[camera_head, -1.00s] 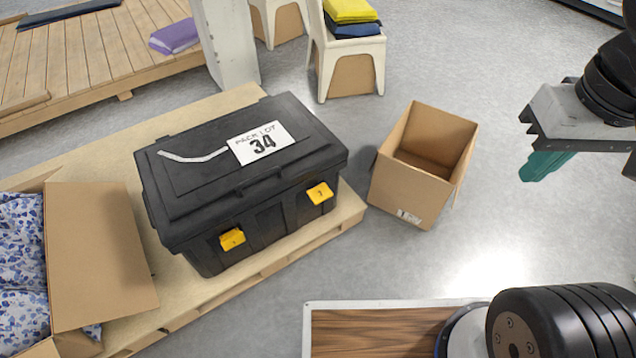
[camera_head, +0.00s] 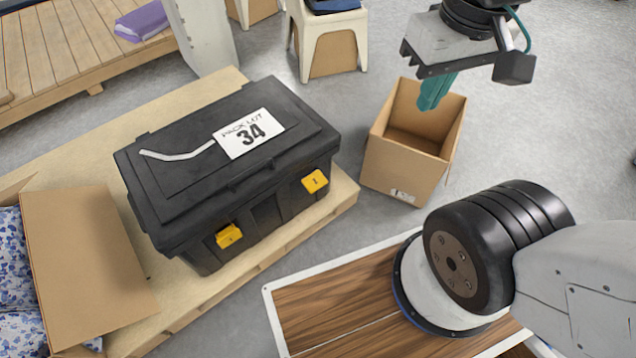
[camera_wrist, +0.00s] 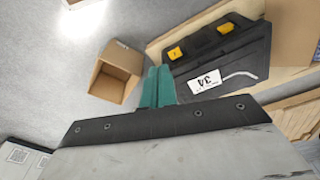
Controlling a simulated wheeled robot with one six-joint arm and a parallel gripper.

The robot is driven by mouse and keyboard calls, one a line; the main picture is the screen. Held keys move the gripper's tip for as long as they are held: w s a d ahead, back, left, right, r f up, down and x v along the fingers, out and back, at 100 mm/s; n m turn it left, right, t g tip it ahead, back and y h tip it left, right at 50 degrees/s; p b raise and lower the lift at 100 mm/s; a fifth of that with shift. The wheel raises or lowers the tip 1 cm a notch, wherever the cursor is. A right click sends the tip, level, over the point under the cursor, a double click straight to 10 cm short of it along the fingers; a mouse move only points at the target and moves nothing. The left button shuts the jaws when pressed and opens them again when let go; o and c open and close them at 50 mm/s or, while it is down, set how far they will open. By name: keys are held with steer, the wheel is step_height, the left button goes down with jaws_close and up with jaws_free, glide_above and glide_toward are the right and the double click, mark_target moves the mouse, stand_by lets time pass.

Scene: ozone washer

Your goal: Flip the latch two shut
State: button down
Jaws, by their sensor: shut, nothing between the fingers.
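A black lidded chest (camera_head: 180,195) labelled "PACK LOT 34" sits on a wooden pallet, with its lid down. Two yellow latches are on its front: a left one (camera_head: 228,236) and a right one (camera_head: 315,181). Their numbers are too small to read surely, so I cannot tell which is latch two. The latches also show in the wrist view, the head view's right one (camera_wrist: 175,53) and left one (camera_wrist: 226,28). My gripper (camera_head: 436,92) has teal fingers, shut and empty, in the air right of the chest. It touches no latch.
An open, empty-looking cardboard box (camera_head: 408,165) stands on the floor below and beyond my gripper. An open carton (camera_head: 85,265) with blue patterned cloth is left of the chest. A white post (camera_head: 203,35) and stool (camera_head: 325,45) stand behind. Floor between box and pallet is narrow.

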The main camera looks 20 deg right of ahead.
steer(key=w+d+f+m, duration=0.1)
steer(key=w+f+m, duration=0.5)
steer(key=w, duration=0.9)
steer(key=m, duration=0.5)
glide_above(320, 187)
steer(key=s+d, duration=0.2)
steer(key=d, duration=0.1)
step_height(320, 187, down, 26)
step_height(320, 187, down, 18)
steer(key=s+a+m, duration=0.1)
steer(key=m, duration=0.2)
steer(key=shift+s+a+r+t+y, duration=0.15)
steer(key=shift+s+a+t+y, duration=0.05)
steer(key=shift+a+t+y, duration=0.2)
steer(key=x, duration=1.4)
